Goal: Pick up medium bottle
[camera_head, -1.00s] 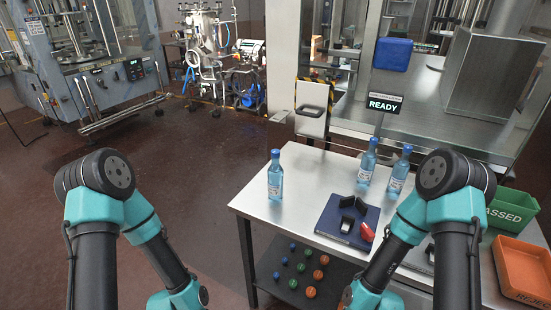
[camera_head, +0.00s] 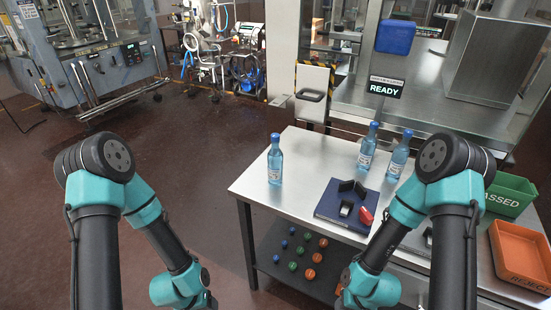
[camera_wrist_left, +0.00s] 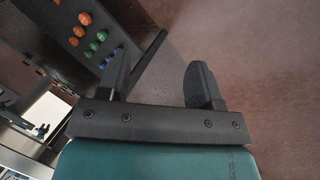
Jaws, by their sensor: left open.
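Three blue bottles stand upright on the steel table in the head view. One bottle (camera_head: 275,163) is alone near the left back corner. A second bottle (camera_head: 367,150) and a third bottle (camera_head: 398,158) stand close together farther right. I cannot tell their sizes apart clearly. My left gripper (camera_wrist_left: 158,82) shows in the left wrist view, open and empty above the brown floor, with its fingers well apart. It is away from all the bottles. My right gripper is below the head view's lower edge.
A dark blue book (camera_head: 335,210) with black items and a red item (camera_head: 365,217) lies mid-table. A green PASSED bin (camera_head: 510,197) and an orange REJECT bin (camera_head: 521,258) stand right. A lower shelf (camera_head: 285,240) holds several coloured balls.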

